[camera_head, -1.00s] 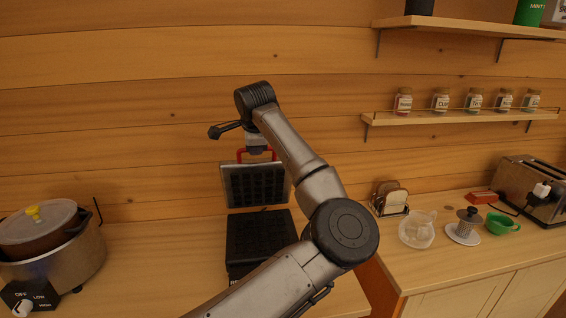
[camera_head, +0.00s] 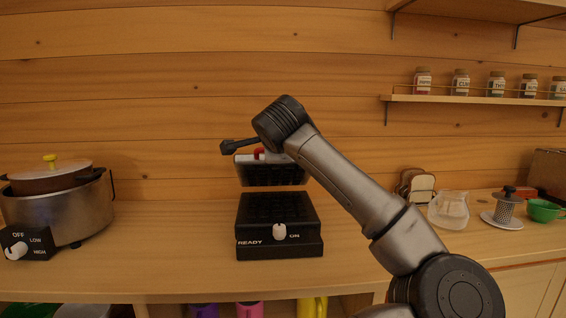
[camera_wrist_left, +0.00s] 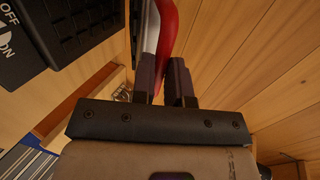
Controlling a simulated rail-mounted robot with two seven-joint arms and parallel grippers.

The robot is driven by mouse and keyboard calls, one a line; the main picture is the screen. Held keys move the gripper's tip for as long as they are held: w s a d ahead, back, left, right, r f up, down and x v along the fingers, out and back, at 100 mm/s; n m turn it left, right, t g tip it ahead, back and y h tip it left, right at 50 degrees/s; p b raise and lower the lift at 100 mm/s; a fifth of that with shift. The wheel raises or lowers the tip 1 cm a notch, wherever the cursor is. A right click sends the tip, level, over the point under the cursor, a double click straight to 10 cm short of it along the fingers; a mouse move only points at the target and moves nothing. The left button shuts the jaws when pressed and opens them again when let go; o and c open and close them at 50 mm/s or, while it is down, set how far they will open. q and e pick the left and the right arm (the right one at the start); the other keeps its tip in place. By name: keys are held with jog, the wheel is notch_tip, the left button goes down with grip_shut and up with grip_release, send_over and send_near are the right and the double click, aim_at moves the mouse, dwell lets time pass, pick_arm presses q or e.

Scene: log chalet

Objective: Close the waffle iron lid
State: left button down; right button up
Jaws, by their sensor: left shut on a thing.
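The waffle iron stands on the counter in the head view, with its black gridded base (camera_head: 278,211) facing me. Its lid (camera_head: 272,175) is partly open, tilted forward over the back of the base with the gridded underside showing. The lid's red handle (camera_head: 259,153) is mostly hidden behind my left wrist. In the left wrist view, my left gripper (camera_wrist_left: 162,70) is shut on the red handle (camera_wrist_left: 176,32), with one finger on each side. The black grid plate (camera_wrist_left: 84,25) shows at that view's upper left. My right gripper is not in view.
A pot (camera_head: 62,206) with a control box stands at the left. Bread slices (camera_head: 416,186), a glass jug (camera_head: 449,209) and a green cup (camera_head: 544,210) stand at the right. A spice shelf (camera_head: 470,99) is above. The counter in front of the waffle iron is clear.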

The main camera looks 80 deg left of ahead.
pick_arm(q)
jog(key=d+f+y+b, duration=0.1)
jog(key=d+f+b, duration=0.1)
jog(key=b, duration=0.3)
jog(key=d+f+y+b, duration=0.1)
jog(key=f+y+b, duration=0.1)
jog(key=f+b, duration=0.3)
jog(key=d+f+y+b, duration=0.1)
jog(key=d+f+b, duration=0.1)
jog(key=f+b, duration=0.2)
jog(key=shift+s+d+f+b, duration=0.2)
jog(key=shift+d+b, duration=0.15)
jog(key=shift+b, duration=0.8)
jog(key=shift+d+f+b, duration=0.25)
jog(key=shift+f+b, duration=0.7)
jog(key=shift+b, duration=0.25)
jog(key=c, duration=1.1)
grip_release()
jog(key=shift+s+d+r+p, duration=0.2)
jog(key=shift+d+p, duration=0.45)
jog(key=shift+d, duration=1.65)
jog(key=shift+s+d+r+p, duration=0.15)
jog(key=shift+d+p, duration=0.5)
jog(key=shift+d, duration=1.6)
jog(key=shift+s+d+r+p, duration=0.15)
jog(key=shift+d+p, duration=0.5)
jog(key=shift+d, duration=1.65)
